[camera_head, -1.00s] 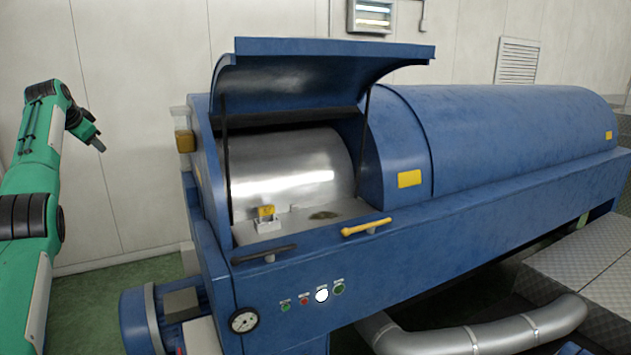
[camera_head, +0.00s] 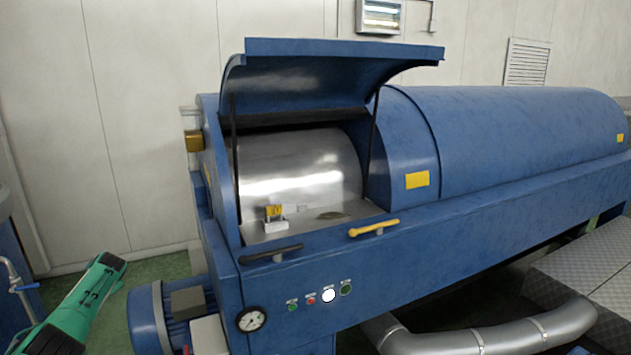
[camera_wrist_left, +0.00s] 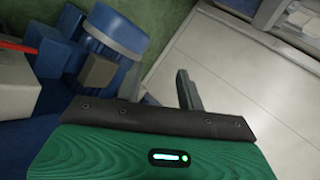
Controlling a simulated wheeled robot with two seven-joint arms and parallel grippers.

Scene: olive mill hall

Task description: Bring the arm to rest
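My left arm (camera_head: 85,300) is low at the left edge of the head view, beside the blue machine and apart from it. Its gripper is hidden in that view. In the left wrist view, a dark grey finger of my left gripper (camera_wrist_left: 188,90) sticks out past the dark edge of the green wrist housing. Nothing is seen held in it, and whether it is open or shut cannot be made out. My right gripper is not in view.
The blue machine (camera_head: 500,150) fills the middle and right, its hatch lid (camera_head: 340,62) raised over a shiny drum (camera_head: 300,175). A blue motor (camera_head: 145,318) stands close to my left arm.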

